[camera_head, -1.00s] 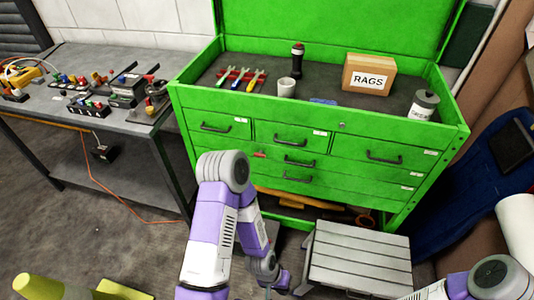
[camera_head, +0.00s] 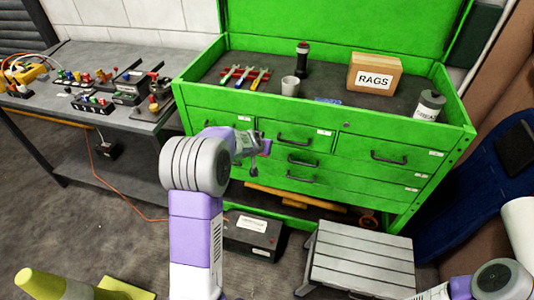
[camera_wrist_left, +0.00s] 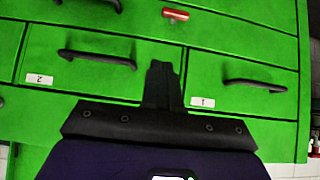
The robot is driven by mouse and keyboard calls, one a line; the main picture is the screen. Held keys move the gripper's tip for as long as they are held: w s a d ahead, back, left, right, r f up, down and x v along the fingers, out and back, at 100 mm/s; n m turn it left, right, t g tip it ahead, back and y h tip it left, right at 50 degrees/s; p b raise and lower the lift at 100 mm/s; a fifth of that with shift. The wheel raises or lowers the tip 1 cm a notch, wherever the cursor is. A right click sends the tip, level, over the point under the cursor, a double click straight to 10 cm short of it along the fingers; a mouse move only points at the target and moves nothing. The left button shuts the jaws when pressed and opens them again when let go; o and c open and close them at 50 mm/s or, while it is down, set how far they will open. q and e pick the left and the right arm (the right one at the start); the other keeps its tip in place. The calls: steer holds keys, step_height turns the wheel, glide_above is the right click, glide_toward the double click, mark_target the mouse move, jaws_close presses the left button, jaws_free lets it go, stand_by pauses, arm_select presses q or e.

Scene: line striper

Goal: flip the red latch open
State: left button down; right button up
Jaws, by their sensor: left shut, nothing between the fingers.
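The red latch (camera_wrist_left: 176,14) shows in the left wrist view near the top edge, a small red bar on the green drawer front. In the head view it is hidden behind my left arm and hand. My left gripper (camera_head: 254,172) is in front of the green chest's drawers. I cannot tell how far the fingers are from the drawer face. My right gripper is out of view.
The green tool chest (camera_head: 400,128) carries wrenches, a mug (camera_head: 290,86), a rags box (camera_head: 375,74) and a can (camera_head: 428,106) on top. Black drawer handles (camera_wrist_left: 255,85) stick out near my left fingers. A grey step stool (camera_head: 362,258) and a dark box (camera_head: 252,236) stand below.

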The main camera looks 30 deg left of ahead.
arm_select(q)
steer(key=shift+f, duration=0.1)
steer(key=s+f+b+x, duration=0.2)
steer(key=b+x, duration=0.2)
steer(key=x, duration=0.8)
steer(key=shift+w+d+f, duration=0.25)
steer(key=shift+f, duration=0.05)
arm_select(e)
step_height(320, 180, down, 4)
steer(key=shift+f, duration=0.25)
arm_select(q)
steer(key=shift+s, duration=0.1)
